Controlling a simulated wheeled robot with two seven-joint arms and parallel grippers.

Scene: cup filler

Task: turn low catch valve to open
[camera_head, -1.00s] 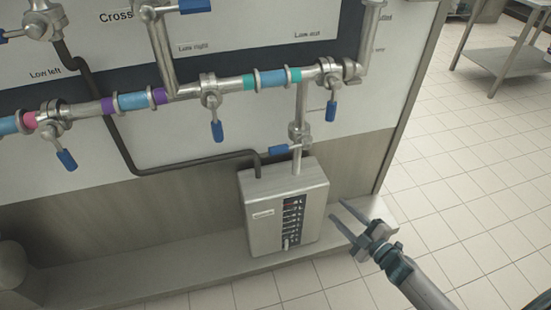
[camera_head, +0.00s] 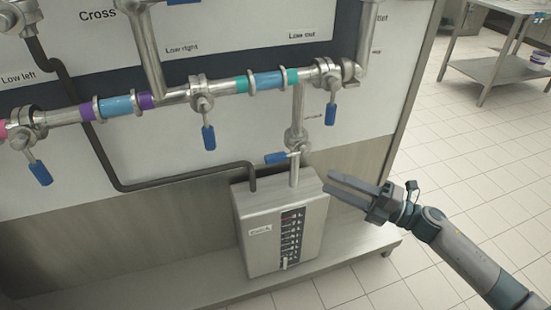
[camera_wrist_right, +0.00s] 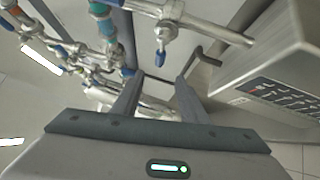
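The low catch valve (camera_head: 296,138) sits on the vertical pipe just above the metal box (camera_head: 278,202); its label is mostly hidden. Its blue handle (camera_head: 281,158) points left, crosswise to that pipe. In the right wrist view, a valve (camera_wrist_right: 165,30) on the pipe into the box appears to be this one, with its blue handle (camera_wrist_right: 160,58) beyond the fingertips. My right gripper (camera_head: 327,183) is open and empty, at the right of the box's top, apart from the handle. It also shows in the right wrist view (camera_wrist_right: 160,78). My left gripper is not in view.
The box stands on a ledge (camera_head: 190,290) and has a level display. A black hose (camera_head: 170,184) bends into its top beside the pipe. Other blue-handled valves line the horizontal pipe above, including one (camera_head: 330,114) at upper right. A metal table (camera_head: 500,65) stands far right; floor between is clear.

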